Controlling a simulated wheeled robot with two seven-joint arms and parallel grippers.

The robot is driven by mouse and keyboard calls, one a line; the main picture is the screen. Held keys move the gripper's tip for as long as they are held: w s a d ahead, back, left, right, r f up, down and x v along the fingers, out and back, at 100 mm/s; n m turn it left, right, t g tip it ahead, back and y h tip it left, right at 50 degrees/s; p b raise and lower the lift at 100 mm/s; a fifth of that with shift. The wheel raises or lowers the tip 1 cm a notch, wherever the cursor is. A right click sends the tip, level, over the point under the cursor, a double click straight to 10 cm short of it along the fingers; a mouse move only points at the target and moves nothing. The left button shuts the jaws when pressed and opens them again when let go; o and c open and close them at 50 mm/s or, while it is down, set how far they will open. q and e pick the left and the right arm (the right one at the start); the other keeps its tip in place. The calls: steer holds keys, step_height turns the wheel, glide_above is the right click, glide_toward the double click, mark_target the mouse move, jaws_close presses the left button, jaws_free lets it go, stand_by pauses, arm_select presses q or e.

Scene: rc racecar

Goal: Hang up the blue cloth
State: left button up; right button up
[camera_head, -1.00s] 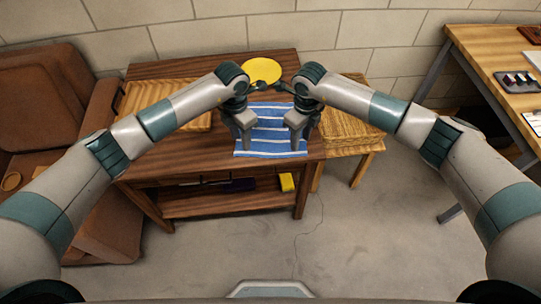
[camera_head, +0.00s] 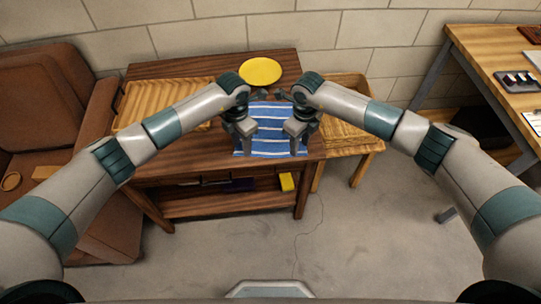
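The blue cloth (camera_head: 270,137) with white stripes lies flat on the dark wooden table (camera_head: 170,168), reaching its front edge. My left gripper (camera_head: 243,147) points down over the cloth's left side. My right gripper (camera_head: 297,146) points down over its right side. The grippers hide parts of both side edges of the cloth. The fingertips are small and partly hidden, so I cannot tell whether they are open or shut, or whether they touch the cloth. No hook or rail for hanging is clearly visible.
A yellow plate (camera_head: 261,71) lies behind the cloth. A light wooden tray (camera_head: 140,98) is at the table's left, and a lower wooden stand (camera_head: 350,137) adjoins its right. A brown armchair (camera_head: 40,115) is at far left, a workbench (camera_head: 480,60) at far right. The floor in front is clear.

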arm_select(q)
steer(key=shift+c, duration=0.2)
arm_select(e)
steer(key=shift+f, duration=0.1)
steer(key=shift+c, duration=0.2)
arm_select(q)
jaws_close()
arm_select(e)
jaws_close()
steer(key=shift+d, duration=0.1)
